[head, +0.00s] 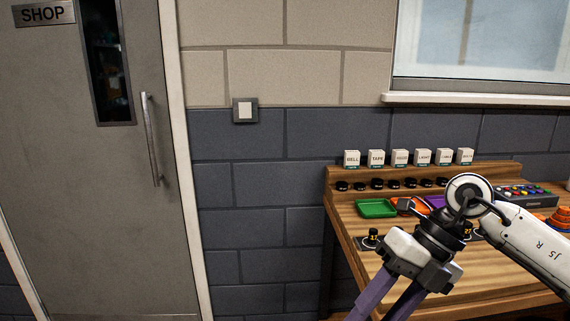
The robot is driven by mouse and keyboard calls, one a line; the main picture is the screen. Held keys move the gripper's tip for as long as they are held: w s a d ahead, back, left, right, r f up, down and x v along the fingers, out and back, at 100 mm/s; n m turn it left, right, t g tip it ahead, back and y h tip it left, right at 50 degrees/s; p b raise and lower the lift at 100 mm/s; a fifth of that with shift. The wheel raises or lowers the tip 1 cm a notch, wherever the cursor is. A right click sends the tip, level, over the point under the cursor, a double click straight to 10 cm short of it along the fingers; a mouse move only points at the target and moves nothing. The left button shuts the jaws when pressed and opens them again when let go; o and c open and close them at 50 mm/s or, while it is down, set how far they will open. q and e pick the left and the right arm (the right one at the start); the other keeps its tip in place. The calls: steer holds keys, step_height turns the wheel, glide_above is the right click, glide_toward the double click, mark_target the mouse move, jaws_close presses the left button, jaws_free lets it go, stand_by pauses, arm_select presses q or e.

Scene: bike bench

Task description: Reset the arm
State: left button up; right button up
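My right arm comes in from the right over the wooden bench (470,297). My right gripper (386,300) points down and to the left in front of the bench's left end. Its two purple fingers are apart with a gap between them, and nothing shows in the gap. The fingertips are cut off by the bottom edge. My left gripper and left arm are not in view.
Several labelled white blocks (377,158) stand on the bench's back ledge above black knobs (377,183). A green tray (376,208) lies on the bench. A grey door (85,190) is at left, beside a wall switch (245,110).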

steer(key=s+a+r+m+t+y, duration=0.1)
steer(key=s+a+r+m+y, duration=0.15)
steer(key=a+y, duration=0.5)
steer(key=s+a+r+m+t+y, duration=0.1)
steer(key=a+m+t+y, duration=0.1)
steer(key=a+m+y, duration=0.5)
steer(key=w+d+f+m+t+h, duration=0.2)
steer(key=d+f+m+t+h, duration=0.3)
steer(key=f+m+t+h, duration=0.35)
steer(key=w+d+f+m+t+h, duration=0.2)
steer(key=d+f+m+t+h, duration=0.4)
steer(key=f+m, duration=0.5)
steer(key=s+d+f+m+g+h, duration=0.2)
steer(key=s+d+f+m+g, duration=0.1)
steer(key=s+f, duration=0.6)
steer(key=s+d+f+m+g+h, duration=0.2)
steer(key=s+d+f+m+g, duration=0.1)
steer(key=s+f, duration=0.6)
steer(key=shift+d+f+m+g, duration=0.3)
steer(key=shift+f+m+g, duration=0.1)
steer(key=shift+f+g, duration=0.25)
